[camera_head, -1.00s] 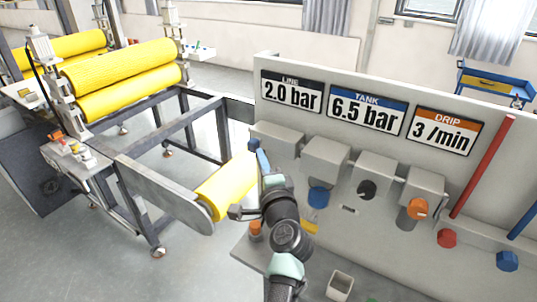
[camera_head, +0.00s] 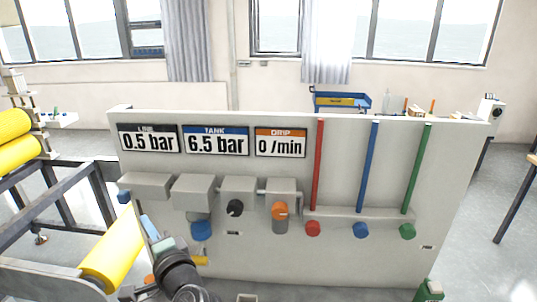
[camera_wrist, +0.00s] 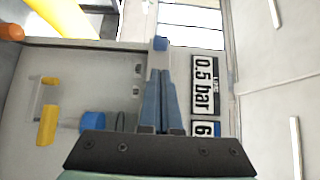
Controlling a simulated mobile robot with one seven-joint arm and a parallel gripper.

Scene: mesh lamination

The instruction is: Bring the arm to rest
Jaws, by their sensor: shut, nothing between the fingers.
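My gripper (camera_head: 149,228) is at the lower left of the panel in the head view, in front of the panel's left part. In the wrist view its blue fingers (camera_wrist: 160,85) lie together with nothing between them. A blue knob (camera_wrist: 160,45) shows just beyond the fingertips; I cannot tell whether they touch it. The grey control panel (camera_head: 360,265) carries signs reading LINE 0.5 bar (camera_head: 148,140), TANK 6.5 bar (camera_head: 216,141) and DRIP 0 /min (camera_head: 280,143).
The panel has a blue knob (camera_head: 201,230), a black knob (camera_head: 235,207), an orange-topped part (camera_head: 279,211) and red, blue and green rods. A yellow roller (camera_head: 113,258) on a grey frame is close to my arm's left. A blue cart (camera_head: 340,101) stands behind.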

